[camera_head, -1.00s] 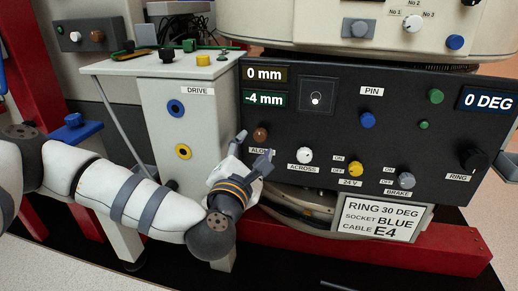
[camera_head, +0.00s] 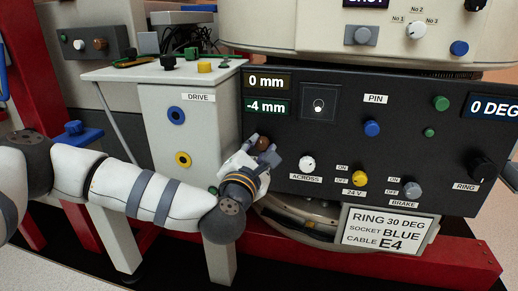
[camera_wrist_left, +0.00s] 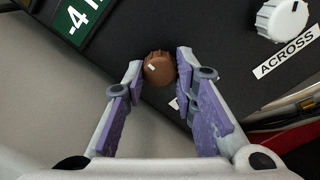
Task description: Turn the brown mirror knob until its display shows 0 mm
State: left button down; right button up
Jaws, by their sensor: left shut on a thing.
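The brown mirror knob (camera_head: 264,144) is at the left of the dark panel, and also shows in the left wrist view (camera_wrist_left: 158,69). My left gripper (camera_head: 262,151) has its fingers on either side of the knob and is shut on it. In the left wrist view the fingertips (camera_wrist_left: 160,68) flank the knob, which bears a small white mark. Above the knob, the brown-backed display (camera_head: 266,82) reads 0 mm. The green-backed display (camera_head: 266,105) under it reads -4 mm. The knob's label is hidden behind the gripper. My right gripper is not in view.
The white ACROSS knob (camera_head: 307,163) is just right of my gripper, with the yellow 24 V knob (camera_head: 360,179) beyond. The pale DRIVE box (camera_head: 200,130) stands to the left. A red beam (camera_head: 420,262) runs below the panel.

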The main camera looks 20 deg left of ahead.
pick_arm(q)
jog(key=shift+r, duration=0.1)
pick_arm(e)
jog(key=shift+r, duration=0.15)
pick_arm(q)
jog(key=m+p, duration=0.1)
jog(key=p, duration=0.1)
jog(key=m+p, duration=0.1)
jog(key=m, duration=0.1)
jog(key=shift+r+m+p, duration=0.3)
jog(key=shift+p, duration=0.05)
jog(key=m+p, duration=0.3)
jog(key=shift+m, duration=0.3)
jog(key=m+p, duration=0.3)
jog(key=m, duration=0.1)
jog(key=shift+f+m+p, duration=0.15)
jog(key=shift+m+p, duration=1.1)
jog(key=shift+m, duration=0.85)
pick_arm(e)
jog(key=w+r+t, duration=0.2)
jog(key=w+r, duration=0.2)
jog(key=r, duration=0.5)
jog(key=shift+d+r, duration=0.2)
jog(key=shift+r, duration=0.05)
pick_arm(q)
jog(key=shift+f, duration=0.1)
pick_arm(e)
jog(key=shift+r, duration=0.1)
